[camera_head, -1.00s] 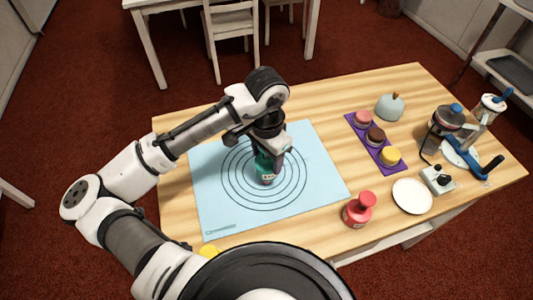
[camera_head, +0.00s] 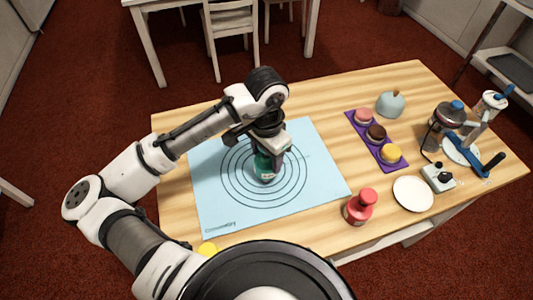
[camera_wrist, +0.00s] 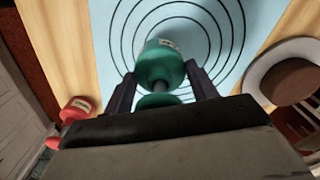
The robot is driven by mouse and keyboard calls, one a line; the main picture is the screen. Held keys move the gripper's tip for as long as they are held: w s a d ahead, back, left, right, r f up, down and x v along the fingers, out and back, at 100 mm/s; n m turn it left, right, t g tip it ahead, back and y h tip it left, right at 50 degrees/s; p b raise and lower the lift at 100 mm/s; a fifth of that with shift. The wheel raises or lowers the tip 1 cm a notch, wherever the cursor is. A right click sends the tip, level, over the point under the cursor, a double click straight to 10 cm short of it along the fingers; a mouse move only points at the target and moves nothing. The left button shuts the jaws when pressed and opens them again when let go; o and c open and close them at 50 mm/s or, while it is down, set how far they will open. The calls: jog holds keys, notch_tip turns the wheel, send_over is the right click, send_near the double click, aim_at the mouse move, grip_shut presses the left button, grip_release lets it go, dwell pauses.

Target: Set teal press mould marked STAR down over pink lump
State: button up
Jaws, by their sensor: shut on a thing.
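The teal press mould (camera_head: 264,164) is in my gripper (camera_head: 266,152), over the ringed middle of the pale blue mat. It also shows in the wrist view (camera_wrist: 160,66), with its round body beyond the fingertips and a small pale label on its side. My gripper (camera_wrist: 160,92) is shut on its handle. The writing on the label is too small to read. I see no pink lump on the mat; the mould and gripper cover the ring centre. I cannot tell whether the mould touches anything below.
The pale blue mat (camera_head: 215,205) is otherwise clear. A red mould (camera_head: 360,206) stands right of it, near a white plate (camera_head: 413,195). A purple tray (camera_head: 357,127) holds pink, brown and yellow pieces. A pale blue rounded object (camera_head: 390,104) and several devices stand at the right.

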aim_at(267, 164)
jog(key=shift+f, duration=0.2)
jog(key=shift+f+b, duration=1.35)
jog(key=shift+f, duration=0.4)
jog(key=o, duration=1.2)
jog(key=shift+r, duration=0.1)
jog(key=shift+c, duration=0.2)
jog(key=shift+o, duration=0.3)
jog(key=shift+o, duration=1.3)
jog(key=shift+r+p, duration=3.15)
jog(key=shift+r, duration=0.35)
